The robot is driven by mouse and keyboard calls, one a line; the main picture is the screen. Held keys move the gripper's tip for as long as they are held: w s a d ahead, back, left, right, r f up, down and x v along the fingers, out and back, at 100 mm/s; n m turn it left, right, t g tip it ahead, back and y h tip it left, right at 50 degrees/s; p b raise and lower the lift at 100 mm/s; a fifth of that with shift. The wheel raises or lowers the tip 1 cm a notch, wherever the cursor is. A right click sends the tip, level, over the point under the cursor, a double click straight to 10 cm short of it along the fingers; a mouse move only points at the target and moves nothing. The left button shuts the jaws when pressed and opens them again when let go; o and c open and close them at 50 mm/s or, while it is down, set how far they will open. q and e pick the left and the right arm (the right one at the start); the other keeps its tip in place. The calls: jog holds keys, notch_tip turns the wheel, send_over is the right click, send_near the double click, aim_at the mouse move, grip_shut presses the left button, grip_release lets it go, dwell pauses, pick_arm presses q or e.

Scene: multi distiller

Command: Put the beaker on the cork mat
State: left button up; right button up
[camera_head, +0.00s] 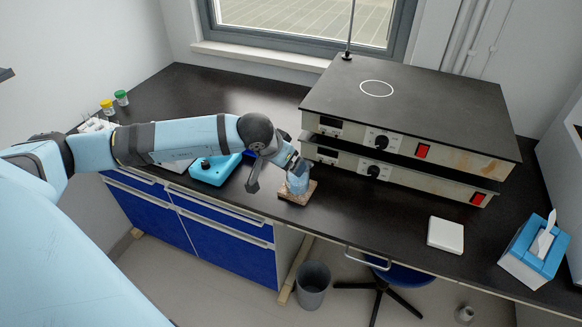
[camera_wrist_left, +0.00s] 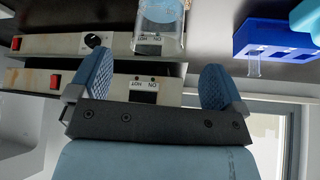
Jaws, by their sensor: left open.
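The clear glass beaker (camera_head: 298,183) with pale blue contents stands on the brown cork mat (camera_head: 299,199) near the bench's front edge. In the left wrist view the beaker (camera_wrist_left: 160,28) appears at the top, beyond the fingers and apart from them. My left gripper (camera_head: 296,164) is just above and behind the beaker in the head view and hides part of its rim. In the left wrist view its two blue fingers (camera_wrist_left: 157,70) are spread wide with nothing between them. My right gripper is not in view.
Two stacked hotplates (camera_head: 410,115) stand just right of the beaker. A cyan device (camera_head: 214,170) lies left of it, and a blue rack (camera_wrist_left: 270,40) shows in the wrist view. A white pad (camera_head: 445,234) and a tissue box (camera_head: 535,250) are at the right.

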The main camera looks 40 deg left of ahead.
pick_arm(q)
jog(key=s+d+n+t+h, duration=0.1)
jog(key=s+d+n+h, duration=0.4)
jog(key=d+n+h, duration=0.5)
jog(key=s+d+n+t+h, duration=0.1)
jog(key=s+d+n+h, duration=0.45)
jog(key=d+n, duration=0.9)
jog(key=s+a+f+m+t+y, duration=0.15)
jog(key=s+f+m+y, duration=0.25)
jog(key=f+m, duration=0.4)
jog(key=s+a+f+m+y, duration=0.3)
jog(key=f+m+y, duration=0.15)
jog(key=m, duration=0.55)
jog(key=s+a+f+m+t+y, duration=0.15)
jog(key=s+f+m+y, duration=0.25)
jog(key=f+m, duration=0.4)
notch_tip(320, 180, up, 13)
jog(key=p, duration=1.3)
jog(key=shift+a+f+m, duration=0.15)
jog(key=shift+a+m, duration=0.2)
jog(key=shift+a, duration=0.1)
